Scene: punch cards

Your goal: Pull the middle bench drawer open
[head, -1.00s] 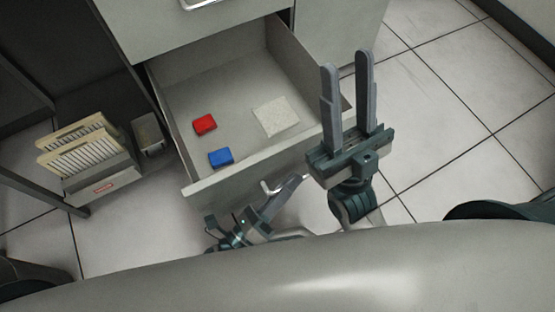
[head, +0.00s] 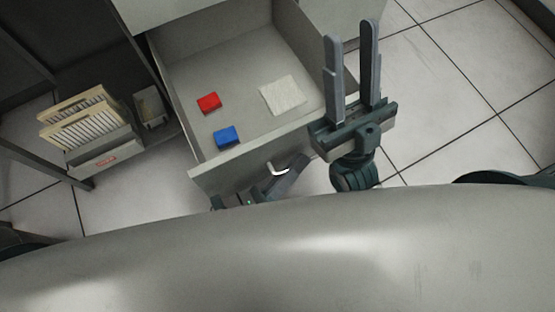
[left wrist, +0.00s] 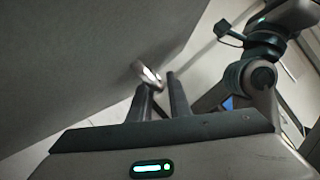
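The bench drawer (head: 245,155) is open, with its interior showing from above. Its pale bar handle (head: 279,168) is on the front face. My left gripper (head: 288,168) is at that handle, partly hidden behind my body in the head view. My right gripper (head: 351,34) is open and empty, raised over the drawer's right front corner.
In the drawer lie a red block (head: 209,103), a blue block (head: 227,136) and a white sheet (head: 283,95). Tiled floor (head: 455,90) at the right is clear.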

